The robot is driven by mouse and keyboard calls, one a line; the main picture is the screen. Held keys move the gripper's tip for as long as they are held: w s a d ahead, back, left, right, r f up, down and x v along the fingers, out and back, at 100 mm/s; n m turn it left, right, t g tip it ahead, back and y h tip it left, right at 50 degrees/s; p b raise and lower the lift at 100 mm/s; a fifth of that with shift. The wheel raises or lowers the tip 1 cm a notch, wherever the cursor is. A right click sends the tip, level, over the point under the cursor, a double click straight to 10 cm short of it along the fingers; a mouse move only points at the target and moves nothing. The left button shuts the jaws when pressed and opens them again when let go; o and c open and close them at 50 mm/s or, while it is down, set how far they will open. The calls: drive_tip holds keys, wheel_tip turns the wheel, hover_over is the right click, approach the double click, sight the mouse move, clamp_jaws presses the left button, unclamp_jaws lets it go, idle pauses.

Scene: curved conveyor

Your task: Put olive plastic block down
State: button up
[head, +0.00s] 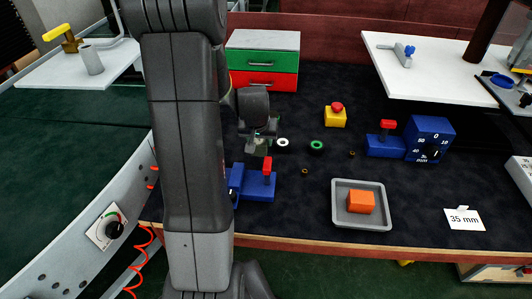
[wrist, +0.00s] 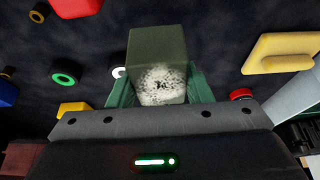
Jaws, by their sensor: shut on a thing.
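The olive block (wrist: 157,50) is held between the green fingers of my gripper (wrist: 155,88) in the wrist view. A pale speckled patch covers the block's near part. In the head view my gripper (head: 258,140) is over the dark bench top, left of the white ring, with the olive block (head: 257,147) at its lower end, partly hidden. I cannot tell whether the block touches the bench.
On the dark bench (head: 300,225) are a white ring (head: 283,142), a green ring (head: 317,146), a yellow button box (head: 336,117), blue fixtures (head: 261,186) and a grey tray (head: 343,217) holding an orange block (head: 361,202). A green-and-red drawer box (head: 263,62) stands behind.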

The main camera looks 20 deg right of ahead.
drive_tip(key=shift+f+b, duration=0.3)
drive_tip(key=shift+f, duration=3)
drive_tip(key=shift+f, duration=0.1)
drive_tip(key=shift+f, duration=0.15)
drive_tip(key=o, duration=1)
drive_tip(key=shift+o, duration=0.2)
drive_tip(key=shift+r, duration=0.2)
